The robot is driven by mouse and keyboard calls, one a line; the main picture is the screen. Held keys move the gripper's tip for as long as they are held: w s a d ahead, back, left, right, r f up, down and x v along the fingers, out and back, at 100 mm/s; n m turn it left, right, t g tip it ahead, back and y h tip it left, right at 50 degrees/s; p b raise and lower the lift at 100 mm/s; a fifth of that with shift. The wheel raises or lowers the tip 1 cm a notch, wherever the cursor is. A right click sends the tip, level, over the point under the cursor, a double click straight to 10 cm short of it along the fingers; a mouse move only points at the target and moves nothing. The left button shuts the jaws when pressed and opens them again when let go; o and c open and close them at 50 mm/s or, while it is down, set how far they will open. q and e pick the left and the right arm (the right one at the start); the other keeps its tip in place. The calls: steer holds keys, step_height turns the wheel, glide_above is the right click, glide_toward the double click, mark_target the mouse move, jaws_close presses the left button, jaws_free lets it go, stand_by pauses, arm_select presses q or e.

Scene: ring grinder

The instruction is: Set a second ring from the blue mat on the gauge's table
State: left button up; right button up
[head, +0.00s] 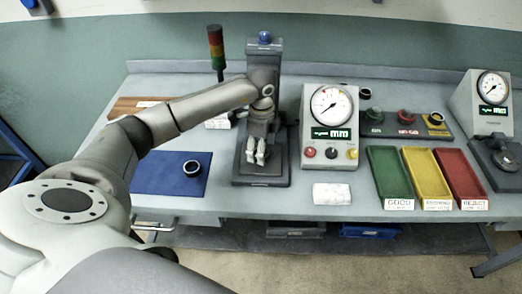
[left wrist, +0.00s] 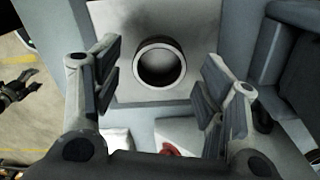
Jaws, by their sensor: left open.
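A dark ring with a pale rim (head: 192,168) lies on the blue mat (head: 160,182) at the left of the bench in the head view. My left gripper (head: 257,152) is over the base of the gauge stand (head: 264,75). In the left wrist view its fingers (left wrist: 160,95) are open and spread wide. A ring (left wrist: 160,63) sits on a pale metal plate (left wrist: 115,30), which looks like the gauge's table, centred between the fingers and just beyond their tips. The gripper hides this ring in the head view. A dark gripper-like part, seemingly my right gripper (left wrist: 18,88), shows at the left wrist view's edge.
The gauge's dial box (head: 330,125) stands right of the stand, with a white block (head: 331,194) in front. Green (head: 390,178), yellow (head: 427,173) and red (head: 461,173) trays follow. A signal tower (head: 216,50) stands behind my arm.

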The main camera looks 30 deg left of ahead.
arm_select(q)
step_height(320, 180, up, 11)
steer(key=b, duration=0.2)
steer(key=shift+f+b, duration=0.2)
steer(key=shift+b, duration=0.1)
